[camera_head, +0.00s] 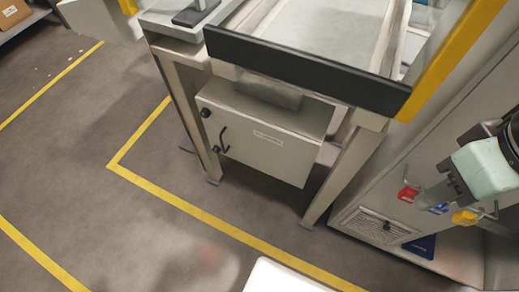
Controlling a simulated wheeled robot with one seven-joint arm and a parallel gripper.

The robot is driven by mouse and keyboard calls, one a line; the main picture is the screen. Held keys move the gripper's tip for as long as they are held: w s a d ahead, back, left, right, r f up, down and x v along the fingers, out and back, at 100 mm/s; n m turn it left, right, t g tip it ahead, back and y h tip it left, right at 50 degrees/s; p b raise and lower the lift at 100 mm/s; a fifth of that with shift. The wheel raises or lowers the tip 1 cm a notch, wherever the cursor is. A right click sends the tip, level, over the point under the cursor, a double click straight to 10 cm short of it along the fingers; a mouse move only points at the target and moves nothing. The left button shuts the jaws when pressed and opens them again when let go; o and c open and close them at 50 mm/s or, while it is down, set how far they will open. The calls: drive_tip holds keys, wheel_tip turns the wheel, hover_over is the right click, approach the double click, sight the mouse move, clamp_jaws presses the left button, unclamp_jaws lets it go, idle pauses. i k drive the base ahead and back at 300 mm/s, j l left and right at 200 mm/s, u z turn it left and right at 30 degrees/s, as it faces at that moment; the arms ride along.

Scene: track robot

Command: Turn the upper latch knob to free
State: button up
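A light grey cabinet (262,135) with a labelled front sits under the workbench. The upper latch knob (206,112), small, round and black, is at the upper left of its front. A second black knob (216,149) is lower down, beside a curved black handle (225,139). The front looks closed. The angle of the upper knob is too small to read. A pale green and black part at the right edge looks like my gripper (437,193), far right of the knobs and apart from them. Its finger opening cannot be made out.
The workbench's black front edge (300,70) overhangs the cabinet, with legs on both sides. A grey machine panel at the right carries red (407,194), blue (438,209) and yellow (465,217) items. The floor (120,215) before the cabinet is clear, with yellow lines.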

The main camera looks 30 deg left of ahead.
sight(205, 112)
drive_tip(key=j+u, duration=0.15)
drive_tip(key=u, duration=1.35)
drive_tip(key=j+u, duration=0.25)
drive_tip(key=j, duration=0.5)
